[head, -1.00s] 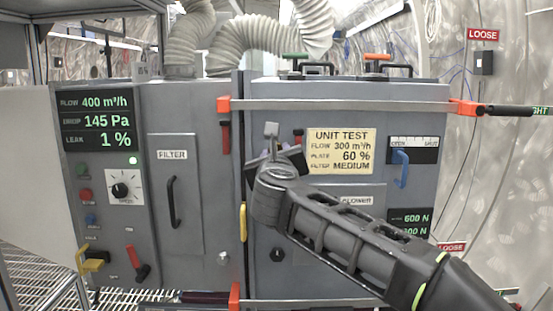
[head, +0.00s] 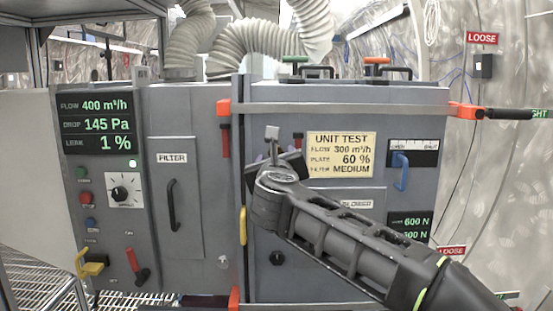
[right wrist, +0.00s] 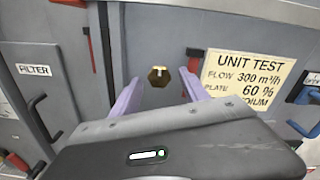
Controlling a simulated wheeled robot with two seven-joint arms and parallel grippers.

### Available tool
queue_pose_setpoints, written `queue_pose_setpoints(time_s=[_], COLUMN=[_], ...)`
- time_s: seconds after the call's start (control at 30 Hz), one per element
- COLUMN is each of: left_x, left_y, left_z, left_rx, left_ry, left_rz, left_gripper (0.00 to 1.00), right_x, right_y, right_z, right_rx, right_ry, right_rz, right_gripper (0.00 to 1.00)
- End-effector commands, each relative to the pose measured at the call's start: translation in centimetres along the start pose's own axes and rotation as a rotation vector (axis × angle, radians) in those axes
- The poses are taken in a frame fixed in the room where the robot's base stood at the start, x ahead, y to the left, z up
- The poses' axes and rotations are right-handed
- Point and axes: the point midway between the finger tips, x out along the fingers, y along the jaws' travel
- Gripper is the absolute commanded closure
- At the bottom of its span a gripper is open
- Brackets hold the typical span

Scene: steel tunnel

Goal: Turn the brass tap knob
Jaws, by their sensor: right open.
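The brass tap knob (right wrist: 158,76) is a small dark brass hexagonal piece with a pale bar on its face. It sits on the grey cabinet front, left of the unit test sign, in the right wrist view. My right gripper (right wrist: 159,81) is open, its two purple fingers pointing at the panel. The knob shows between the fingertips, with a gap on each side; I cannot tell how deep the fingers reach around it. In the head view my right wrist (head: 278,185) and forearm hide the knob. My left gripper is not in view.
The unit test sign (head: 342,154) is right of my wrist. A red handle (right wrist: 194,60) hangs close to the right finger. A black door handle (head: 172,204), yellow lever (head: 92,266) and blue handle (head: 402,172) stick out. An orange-ended bar (head: 340,109) crosses above.

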Motion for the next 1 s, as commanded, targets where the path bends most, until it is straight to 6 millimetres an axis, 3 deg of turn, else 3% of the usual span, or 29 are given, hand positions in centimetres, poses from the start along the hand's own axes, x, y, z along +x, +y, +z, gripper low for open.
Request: queue_pose_setpoints(time_s=[0.17, 0.53, 1.0], left_x=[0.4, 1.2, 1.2], left_y=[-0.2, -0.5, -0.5], left_z=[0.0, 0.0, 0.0], left_rx=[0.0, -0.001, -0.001], left_ry=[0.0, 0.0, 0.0], left_rz=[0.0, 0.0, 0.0], left_gripper=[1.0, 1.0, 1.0], right_x=[-1.4, -7.1, -7.7], right_y=[0.0, 0.1, 0.0], right_z=[0.0, 0.0, -0.1], right_rx=[-0.001, 0.0, 0.0], right_ry=[-0.002, -0.001, 0.001], right_rz=[0.001, 0.001, 0.0], right_gripper=[0.47, 0.47, 0.47])
